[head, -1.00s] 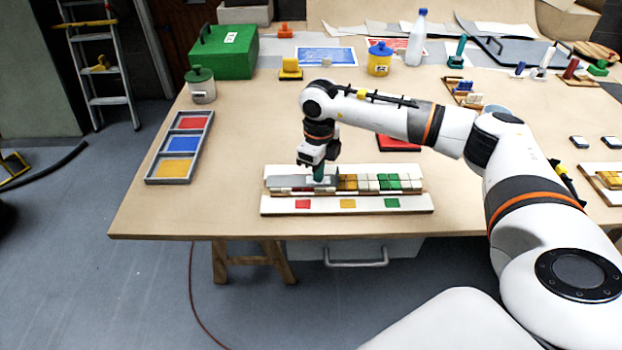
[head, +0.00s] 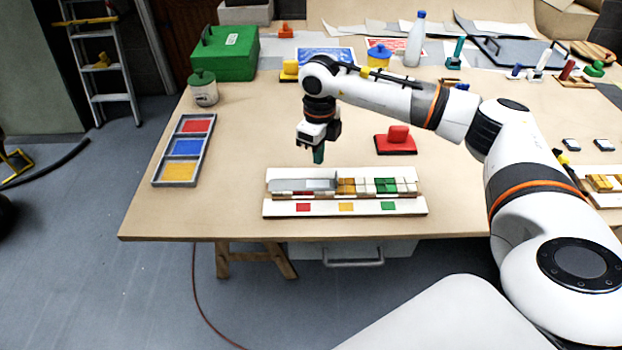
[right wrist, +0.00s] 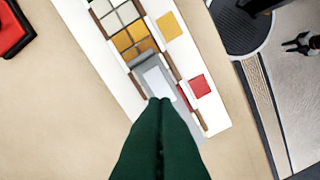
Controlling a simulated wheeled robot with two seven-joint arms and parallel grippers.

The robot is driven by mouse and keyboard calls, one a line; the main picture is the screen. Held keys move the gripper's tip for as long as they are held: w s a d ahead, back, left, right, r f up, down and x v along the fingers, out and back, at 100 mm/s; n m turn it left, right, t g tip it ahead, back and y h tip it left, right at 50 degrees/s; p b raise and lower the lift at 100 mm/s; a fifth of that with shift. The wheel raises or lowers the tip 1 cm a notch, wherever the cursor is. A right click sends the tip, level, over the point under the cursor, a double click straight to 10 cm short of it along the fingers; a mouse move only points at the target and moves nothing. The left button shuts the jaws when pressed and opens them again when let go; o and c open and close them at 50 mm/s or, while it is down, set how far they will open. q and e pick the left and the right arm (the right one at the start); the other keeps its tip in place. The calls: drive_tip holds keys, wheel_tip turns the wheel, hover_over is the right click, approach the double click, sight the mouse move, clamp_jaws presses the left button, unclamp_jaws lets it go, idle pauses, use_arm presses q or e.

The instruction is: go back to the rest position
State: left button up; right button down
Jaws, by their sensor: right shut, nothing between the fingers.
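My right gripper (head: 318,154) is shut and empty, with green fingertips pointing down. It hangs above the far edge of the mosaic panel, apart from it. The white panel (head: 410,207) lies near the table's front edge. It carries a row of yellow, white and green tiles, with a grey piece (head: 290,185) over the left part. Red, yellow and green squares mark its front strip. In the right wrist view the shut green fingers (right wrist: 160,105) cover part of the grey piece (right wrist: 146,66). My left gripper is not in view.
A grey tray (head: 207,152) with red, blue and yellow compartments lies at the left. A red block with a handle (head: 395,142) stands behind the panel. A green box (head: 224,52), a lidded jar (head: 203,90) and a bottle (head: 415,40) stand farther back. The table between tray and panel is clear.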

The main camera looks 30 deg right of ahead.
drive_tip(key=shift+a+r, duration=0.1)
drive_tip(key=shift+r, duration=0.1)
idle(0.4)
